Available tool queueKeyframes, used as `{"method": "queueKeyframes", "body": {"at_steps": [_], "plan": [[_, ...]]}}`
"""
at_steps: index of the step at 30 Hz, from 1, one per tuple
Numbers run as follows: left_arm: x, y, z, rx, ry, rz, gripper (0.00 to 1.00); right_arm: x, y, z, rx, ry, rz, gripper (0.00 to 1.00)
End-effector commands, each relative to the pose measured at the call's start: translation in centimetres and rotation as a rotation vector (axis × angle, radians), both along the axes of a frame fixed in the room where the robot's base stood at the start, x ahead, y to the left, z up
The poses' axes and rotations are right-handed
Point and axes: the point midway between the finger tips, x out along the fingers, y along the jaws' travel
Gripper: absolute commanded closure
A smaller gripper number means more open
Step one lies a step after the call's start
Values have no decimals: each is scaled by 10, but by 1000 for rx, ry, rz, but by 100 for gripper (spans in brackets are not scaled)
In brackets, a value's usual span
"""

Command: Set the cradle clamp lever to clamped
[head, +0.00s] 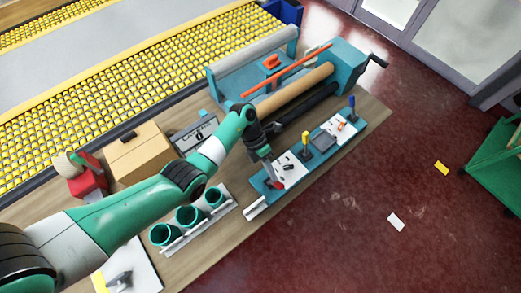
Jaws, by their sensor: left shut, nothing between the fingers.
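My left gripper (274,178) is shut and empty, pointing down over the near end of a teal control panel (262,188) with white plates. A small red part shows right at its fingertips; I cannot tell if they touch. A yellow-handled lever (305,137) stands upright mid-panel, and a blue-handled lever (351,101) stands at the far end. A teal cradle machine (343,62) holds a tan roll (300,88) and a dark roll below it. An orange part (271,62) sits on its back frame. I cannot tell which lever is the cradle clamp. My right gripper is not in view.
A cardboard box (138,150), a red tape dispenser (88,182) and a small sign (196,133) stand on the wooden bench. A rack with green cups (190,216) lies in front. A long orange rod (288,71) crosses above the tan roll. A crank (375,61) sticks out right.

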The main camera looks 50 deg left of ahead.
Motion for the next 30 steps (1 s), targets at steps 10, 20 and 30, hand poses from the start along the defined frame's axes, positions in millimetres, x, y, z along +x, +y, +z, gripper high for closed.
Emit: {"method": "queueKeyframes", "body": {"at_steps": [10, 20, 30], "plan": [[-1, -10, -3, -1, 1, 1, 100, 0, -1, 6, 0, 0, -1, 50], [1, 7, 15, 0, -1, 2, 100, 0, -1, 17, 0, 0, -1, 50], [5, 47, 87, 2, -4, 2, 100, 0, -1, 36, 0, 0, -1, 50]]}}
